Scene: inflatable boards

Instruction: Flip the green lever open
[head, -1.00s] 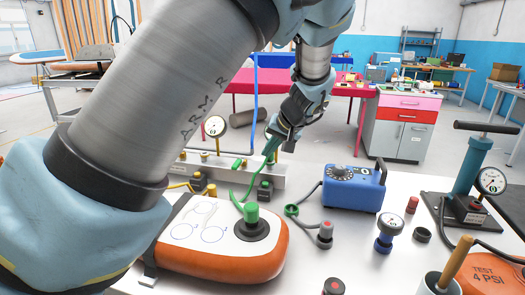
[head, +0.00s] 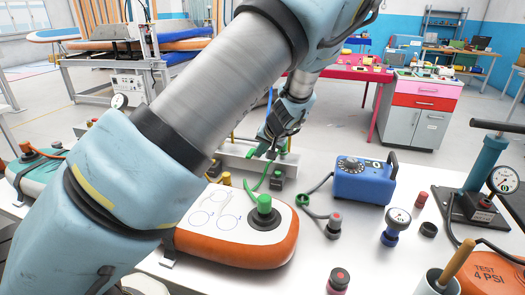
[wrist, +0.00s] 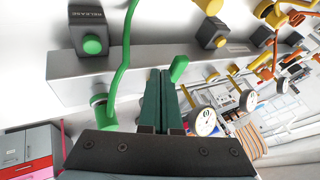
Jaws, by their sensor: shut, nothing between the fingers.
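The green lever (wrist: 179,68) shows in the wrist view just right of my fingertips, sticking out past the edge of the grey manifold bar (wrist: 75,75). It looks very close to the fingers; I cannot tell whether they touch. In the head view the lever (head: 251,153) is a small green piece at the bar, just left of my gripper (head: 270,152). My gripper (wrist: 161,72) has its dark green fingers together, with nothing between them. In the head view the fingertips are small and hard to separate from the green parts behind.
A green hose (wrist: 121,65) runs beside my fingers on the left. A RELEASE block with a green button (wrist: 92,45) and a yellow-knobbed block (wrist: 213,33) stand nearby. A white gauge (wrist: 203,121) is at right. The orange-edged board (head: 270,250) and blue pump box (head: 365,180) are in front.

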